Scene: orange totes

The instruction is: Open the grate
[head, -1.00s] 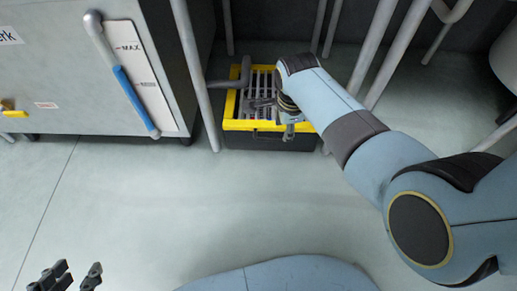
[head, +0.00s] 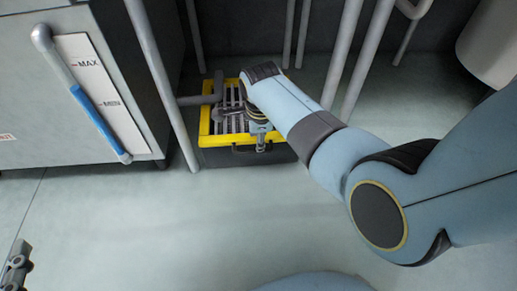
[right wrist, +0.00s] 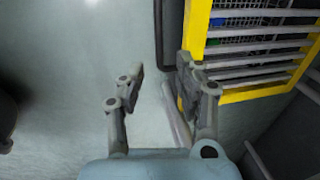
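The grate (head: 236,126) is a set of light grey bars in a yellow frame (head: 205,128) on a dark box on the floor. It looks closed and flat. My right gripper (head: 232,112) is over the grate, partly hidden by my arm. In the right wrist view my right gripper (right wrist: 163,78) is open, with a clear gap between its fingers. Its right finger overlaps the yellow frame's edge in that view; I cannot tell if they touch. The grate (right wrist: 262,62) fills the upper right there. My left gripper (head: 16,268) is cut off at the lower left corner.
A grey pipe (head: 198,99) runs to the box's left side. Metal legs (head: 160,85) stand left of the box, and more (head: 345,60) stand behind and to the right. A grey tank with a level gauge (head: 95,95) is at left. The floor in front is clear.

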